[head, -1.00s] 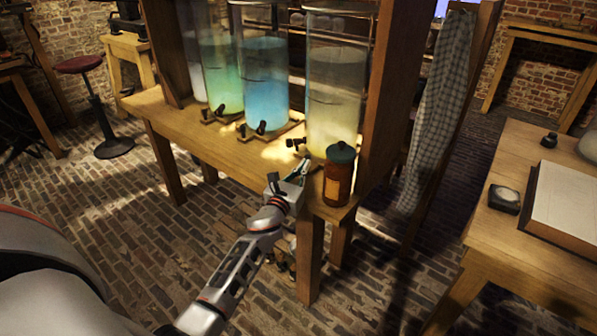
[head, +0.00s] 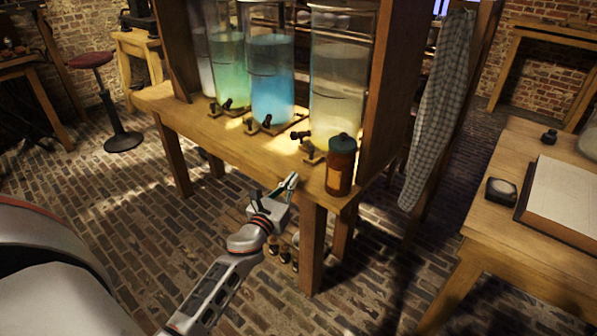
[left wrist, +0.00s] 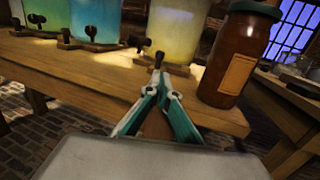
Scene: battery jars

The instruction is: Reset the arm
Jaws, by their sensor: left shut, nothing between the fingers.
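My left gripper (head: 292,180) is shut and empty, in front of the front edge of the wooden bench (head: 222,137). Its closed tips also show in the left wrist view (left wrist: 158,75), pointing toward the bench. A brown bottle (head: 341,170) with a dark green cap and an orange label stands upright at the bench's right front corner, right of the gripper and apart from it. It shows large at the right in the left wrist view (left wrist: 235,55). My right gripper is in neither view.
Large glass jars with green (head: 231,70), blue (head: 271,85) and pale yellow liquid (head: 338,95) stand on the bench, with black taps at the front. A second table (head: 505,170) at the right holds a book (head: 562,200). A red stool (head: 90,61) stands left. Brick floor is open in front.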

